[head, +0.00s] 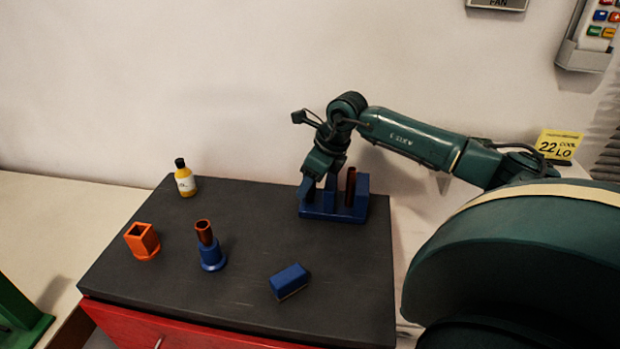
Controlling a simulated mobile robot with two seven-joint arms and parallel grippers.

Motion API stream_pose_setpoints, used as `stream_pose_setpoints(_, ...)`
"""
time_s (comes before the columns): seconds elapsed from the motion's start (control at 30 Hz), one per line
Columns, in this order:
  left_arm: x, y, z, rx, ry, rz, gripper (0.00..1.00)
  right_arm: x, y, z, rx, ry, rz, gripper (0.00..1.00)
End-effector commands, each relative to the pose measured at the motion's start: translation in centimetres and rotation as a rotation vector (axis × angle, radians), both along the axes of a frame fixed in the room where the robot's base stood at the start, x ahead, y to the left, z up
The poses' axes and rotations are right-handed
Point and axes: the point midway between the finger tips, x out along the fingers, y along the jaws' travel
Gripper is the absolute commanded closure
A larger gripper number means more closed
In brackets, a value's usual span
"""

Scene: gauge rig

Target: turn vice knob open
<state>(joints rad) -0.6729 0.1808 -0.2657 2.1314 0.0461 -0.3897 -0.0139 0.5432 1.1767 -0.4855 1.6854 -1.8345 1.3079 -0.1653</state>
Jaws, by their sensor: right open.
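A blue vice (352,211) stands at the back right of the dark tabletop. A brown upright cylinder (350,186) shows between its uprights. My right gripper (318,188) is open and points down at the left part of the vice, in front of it. I cannot make out the vice knob, and the gripper covers the area at that end. Whether the fingers touch the vice cannot be told. My left gripper is not in view.
An orange square holder (142,241), a blue stand (212,257) with a brown tube (204,232), and a blue block (289,281) are in front. A yellow bottle (185,180) stands back left. The wall is close behind the dark tabletop (250,215).

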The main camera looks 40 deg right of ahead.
Motion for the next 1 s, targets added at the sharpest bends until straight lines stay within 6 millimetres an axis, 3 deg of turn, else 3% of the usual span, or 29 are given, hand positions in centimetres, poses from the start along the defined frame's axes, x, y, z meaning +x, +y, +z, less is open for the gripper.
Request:
stream_pose_setpoints(0.2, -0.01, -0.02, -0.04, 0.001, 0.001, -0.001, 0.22, 0.0, -0.02, -0.04, 0.0, 0.001, 0.0, 0.52)
stream_pose_setpoints(0.73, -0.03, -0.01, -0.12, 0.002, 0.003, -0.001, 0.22, -0.01, -0.04, 0.01, -0.001, 0.0, 0.0, 0.95)
stream_pose_setpoints(1.0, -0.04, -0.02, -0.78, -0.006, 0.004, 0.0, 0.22, 0.06, -0.13, -0.11, -0.002, 0.001, 0.118, 0.96)
